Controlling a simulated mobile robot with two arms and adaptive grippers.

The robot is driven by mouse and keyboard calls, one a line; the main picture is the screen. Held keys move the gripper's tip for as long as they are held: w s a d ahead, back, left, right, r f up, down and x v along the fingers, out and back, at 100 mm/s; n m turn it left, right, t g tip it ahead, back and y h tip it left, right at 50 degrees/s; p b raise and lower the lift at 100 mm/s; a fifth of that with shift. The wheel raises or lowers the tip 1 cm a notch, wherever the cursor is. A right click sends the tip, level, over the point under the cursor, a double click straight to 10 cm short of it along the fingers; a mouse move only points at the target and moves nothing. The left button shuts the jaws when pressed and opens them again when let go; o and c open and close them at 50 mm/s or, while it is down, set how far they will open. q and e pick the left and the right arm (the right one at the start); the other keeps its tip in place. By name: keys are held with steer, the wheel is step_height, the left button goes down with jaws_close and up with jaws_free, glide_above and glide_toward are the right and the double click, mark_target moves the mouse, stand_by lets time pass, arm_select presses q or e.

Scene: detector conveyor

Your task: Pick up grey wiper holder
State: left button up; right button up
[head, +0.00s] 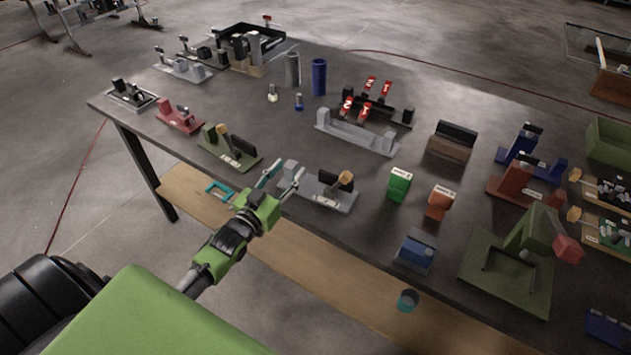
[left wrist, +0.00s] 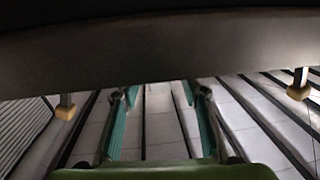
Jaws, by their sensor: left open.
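The grey wiper holder (head: 327,195) stands near the front edge of the dark table. It has a flat grey base with a small grey block, a wooden-coloured piece and a black block on it. My left gripper (head: 281,177) is open and empty at the holder's left end, its two fingers pointing toward the table; I cannot tell whether they touch the holder. In the left wrist view, the open fingers of my left gripper (left wrist: 162,110) show with nothing between them, and the holder cannot be made out. My right gripper is not in view.
A similar green holder (head: 228,151) stands behind and to the left. A green box (head: 399,184) and an orange box (head: 439,203) stand to the right. A teal frame (head: 219,190) lies on the wooden ledge (head: 300,262). The dark table (head: 335,228) has bare room around the grey holder.

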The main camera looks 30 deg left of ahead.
arm_select(q)
steer(key=shift+w, duration=1.35)
jaws_close()
steer(key=shift+r, duration=0.15)
